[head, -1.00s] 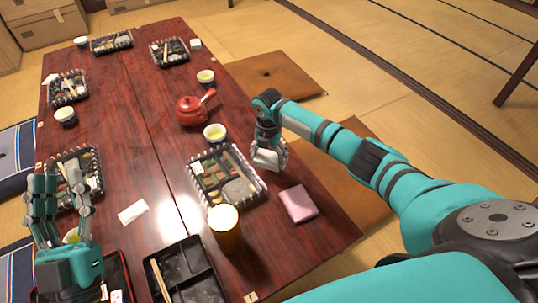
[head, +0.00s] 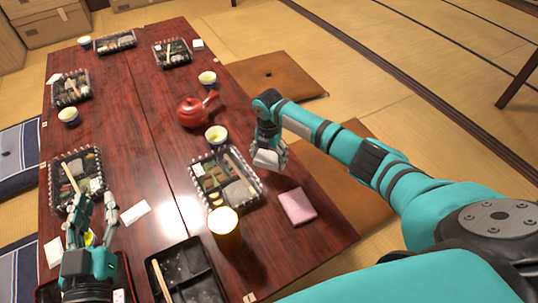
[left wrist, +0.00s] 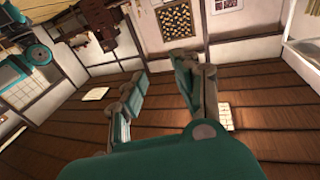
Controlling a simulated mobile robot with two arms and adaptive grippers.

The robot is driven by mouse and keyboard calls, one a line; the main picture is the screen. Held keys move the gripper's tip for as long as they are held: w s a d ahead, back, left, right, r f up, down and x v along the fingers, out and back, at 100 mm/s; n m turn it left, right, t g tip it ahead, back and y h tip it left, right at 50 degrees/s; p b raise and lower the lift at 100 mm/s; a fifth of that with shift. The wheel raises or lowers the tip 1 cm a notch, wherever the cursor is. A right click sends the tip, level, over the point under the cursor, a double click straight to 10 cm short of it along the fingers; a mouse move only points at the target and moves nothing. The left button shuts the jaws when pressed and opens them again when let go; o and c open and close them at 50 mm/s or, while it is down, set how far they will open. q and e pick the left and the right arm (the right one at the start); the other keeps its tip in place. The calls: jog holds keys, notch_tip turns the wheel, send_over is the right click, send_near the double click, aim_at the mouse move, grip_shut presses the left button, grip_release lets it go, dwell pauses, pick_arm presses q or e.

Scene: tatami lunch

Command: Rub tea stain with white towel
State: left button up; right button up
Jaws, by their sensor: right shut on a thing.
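My right gripper (head: 270,155) is shut on a white bundle (head: 266,159), which looks like the white towel. It is at the table's right edge, beside the upper right corner of a bento tray (head: 206,205); I cannot tell whether the towel touches the table. No tea stain can be made out; the towel and gripper may hide it. My left gripper (head: 92,205) is open and empty over the near left of the table. Its spread fingers also show in the left wrist view (left wrist: 166,68).
A red teapot (head: 192,112) and a tea cup (head: 216,135) stand beyond the tray. A full glass (head: 225,228) and a pink folded cloth (head: 297,206) are nearer. A black compartment tray (head: 200,280) lies at the front. Cushions (head: 275,76) lie right of the table.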

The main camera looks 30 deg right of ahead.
pick_arm(q)
jog(key=shift+s+a+f+g+y+p, duration=0.15)
jog(key=shift+f+g+y+p, duration=0.1)
jog(key=shift+f+g, duration=0.65)
jog(key=shift+s+a+f+g+y+p, duration=0.2)
jog(key=shift+f+g, duration=0.3)
jog(key=shift+f, duration=0.8)
jog(key=shift+d, duration=0.15)
